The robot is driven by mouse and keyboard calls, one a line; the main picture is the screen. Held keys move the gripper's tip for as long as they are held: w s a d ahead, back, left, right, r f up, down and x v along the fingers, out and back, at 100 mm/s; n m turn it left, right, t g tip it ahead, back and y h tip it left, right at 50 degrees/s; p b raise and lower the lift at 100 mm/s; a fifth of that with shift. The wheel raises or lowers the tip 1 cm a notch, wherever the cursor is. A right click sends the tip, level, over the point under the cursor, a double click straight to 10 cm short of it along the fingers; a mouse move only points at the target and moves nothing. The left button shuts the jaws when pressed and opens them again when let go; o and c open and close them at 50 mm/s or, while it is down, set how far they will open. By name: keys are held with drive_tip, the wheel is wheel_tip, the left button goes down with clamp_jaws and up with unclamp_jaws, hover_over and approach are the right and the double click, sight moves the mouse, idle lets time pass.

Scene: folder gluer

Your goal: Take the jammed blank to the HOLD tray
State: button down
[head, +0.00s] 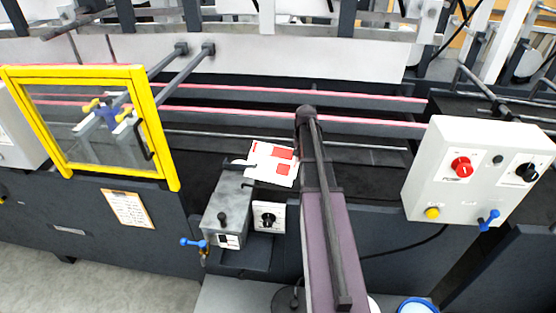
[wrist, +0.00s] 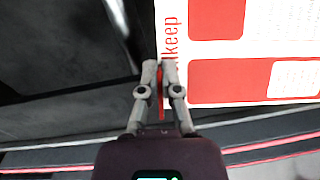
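The blank (head: 272,163) is a flat white sheet with red panels, over the machine bed beside a grey box unit in the head view. In the wrist view the blank (wrist: 215,80) fills the upper right, with red print reading "keep" along its left edge. My gripper (wrist: 160,72) is at that left edge, its fingers nearly together with a thin red strip of the blank between them. It looks shut on this edge. In the head view my arm hides the fingertips. I cannot make out a HOLD tray in either view.
A yellow-framed guard (head: 152,130) stands at the left. A grey box unit (head: 228,205) with a blue-handled lever is close to the blank. A control box (head: 478,168) with red and black knobs stands at the right. Rails with pink strips (head: 370,122) run across behind.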

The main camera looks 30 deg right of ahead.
drive_tip(key=shift+r, duration=0.15)
wheel_tip(320, 180, up, 3)
drive_tip(key=p, duration=0.3)
drive_tip(key=s+a+r+p, duration=0.1)
drive_tip(key=s+a+p, duration=0.1)
drive_tip(key=s+a, duration=0.8)
drive_tip(key=shift+s+a+r, duration=0.15)
drive_tip(key=shift+a+r, duration=0.2)
drive_tip(key=shift+a, duration=0.8)
drive_tip(key=shift+s, duration=0.2)
